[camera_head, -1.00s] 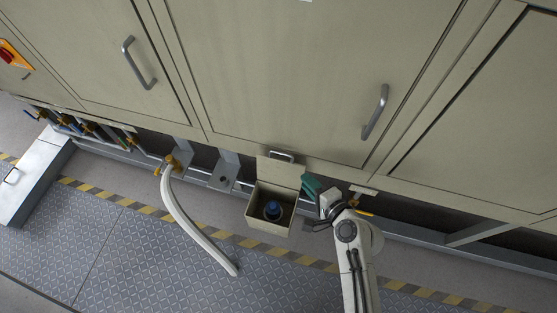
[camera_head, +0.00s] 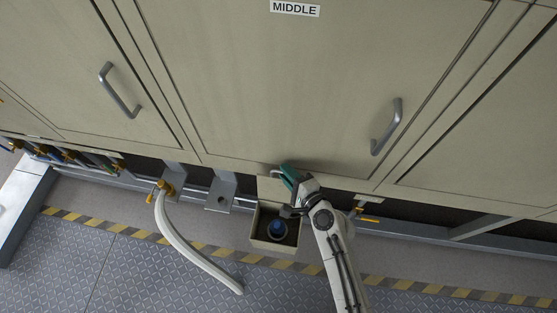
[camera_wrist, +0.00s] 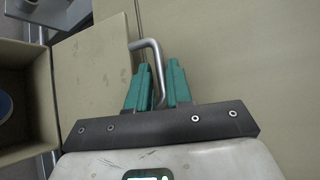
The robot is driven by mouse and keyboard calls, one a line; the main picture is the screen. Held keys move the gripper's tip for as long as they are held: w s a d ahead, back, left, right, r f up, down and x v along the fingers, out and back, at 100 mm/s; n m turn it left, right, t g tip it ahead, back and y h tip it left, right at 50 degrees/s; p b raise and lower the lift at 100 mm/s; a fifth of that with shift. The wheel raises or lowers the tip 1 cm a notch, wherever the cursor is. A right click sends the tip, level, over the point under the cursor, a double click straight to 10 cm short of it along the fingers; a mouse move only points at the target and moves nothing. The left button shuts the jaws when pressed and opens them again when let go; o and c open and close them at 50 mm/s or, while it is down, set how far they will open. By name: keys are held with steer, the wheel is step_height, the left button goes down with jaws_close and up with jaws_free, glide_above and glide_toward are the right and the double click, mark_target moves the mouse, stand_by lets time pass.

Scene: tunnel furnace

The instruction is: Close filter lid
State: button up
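The filter box (camera_head: 272,246) is a small beige open-topped box low in front of the cabinet, with a blue round filter (camera_head: 276,228) inside. Its beige lid (camera_head: 266,187) stands raised at the back; the wrist view also shows the lid panel (camera_wrist: 95,75). A bent metal handle (camera_wrist: 150,44) is on the lid. My gripper (camera_head: 287,173), with teal fingers, is at the lid's upper right. In the wrist view my gripper (camera_wrist: 157,75) has one finger on each side of the handle rod. Whether the fingers press on the rod cannot be told.
A white hose (camera_head: 185,245) hangs from a yellow-handled valve (camera_head: 168,188) left of the box. The cabinet doors above have metal handles (camera_head: 388,127). A small yellow lever (camera_head: 368,219) is right of my arm.

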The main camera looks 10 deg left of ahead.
steer(key=shift+w+a+f, duration=0.15)
steer(key=shift+w+a, duration=0.2)
steer(key=shift+c, duration=0.5)
jaws_close()
